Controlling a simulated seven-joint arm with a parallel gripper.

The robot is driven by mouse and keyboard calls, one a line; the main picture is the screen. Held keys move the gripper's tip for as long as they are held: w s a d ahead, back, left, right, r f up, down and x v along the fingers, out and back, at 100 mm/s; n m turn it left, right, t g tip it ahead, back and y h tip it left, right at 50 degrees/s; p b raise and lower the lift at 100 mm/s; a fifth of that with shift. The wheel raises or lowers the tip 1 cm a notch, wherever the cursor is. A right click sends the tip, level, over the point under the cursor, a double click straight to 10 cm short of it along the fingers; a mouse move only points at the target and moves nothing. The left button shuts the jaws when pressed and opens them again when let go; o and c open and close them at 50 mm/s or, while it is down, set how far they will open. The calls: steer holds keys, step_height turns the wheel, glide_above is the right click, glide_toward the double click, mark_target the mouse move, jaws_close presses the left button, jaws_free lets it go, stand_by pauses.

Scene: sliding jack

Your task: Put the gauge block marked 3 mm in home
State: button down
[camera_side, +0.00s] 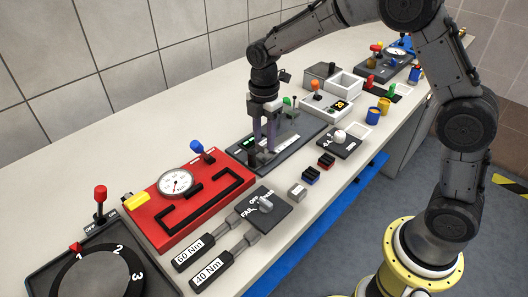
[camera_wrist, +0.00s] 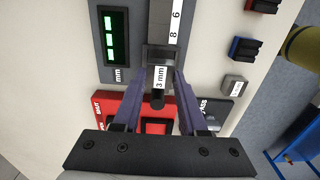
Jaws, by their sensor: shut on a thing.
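The gauge block marked 3 mm (camera_wrist: 160,78) is between my fingertips in the wrist view, its white label facing the camera. My gripper (camera_wrist: 164,72) is shut on it, one finger on each side. A dark round knob (camera_wrist: 157,101) shows just below the label. In the side view my gripper (camera_side: 264,150) points down over the dark plate (camera_side: 296,137) with the green display; the fingers hide most of the block there. I cannot tell whether the block touches the plate. No spot marked home can be read.
A red panel with a dial gauge (camera_side: 176,182) lies left of my gripper. A small silver block (camera_side: 297,191), a blue block (camera_side: 310,175) and a red block (camera_side: 326,161) stand near the bench's front edge. Torque wrenches (camera_side: 205,246) lie in front.

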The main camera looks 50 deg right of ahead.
steer(key=shift+r, duration=1.25)
steer(key=shift+s+f, duration=0.1)
steer(key=shift+s, duration=0.1)
steer(key=s, duration=0.3)
steer(key=shift+s+d+f, duration=0.1)
steer(key=s+r, duration=0.3)
steer(key=s, duration=0.6)
steer(key=s+r, duration=0.3)
steer(key=s, duration=0.6)
steer(key=w+a+f, duration=0.1)
steer(key=w+f, duration=0.2)
steer(key=w, duration=0.1)
steer(key=w+a+f, duration=0.1)
steer(key=w+f, duration=0.2)
steer(key=w, duration=0.2)
steer(key=w+a+f, duration=0.1)
steer(key=w+f, duration=0.2)
steer(key=w, duration=0.1)
steer(key=shift+w+a, duration=0.25)
steer(key=shift+w, duration=0.05)
steer(key=shift+w+f, duration=0.15)
steer(key=shift+f, duration=1.55)
steer(key=shift+f, duration=0.1)
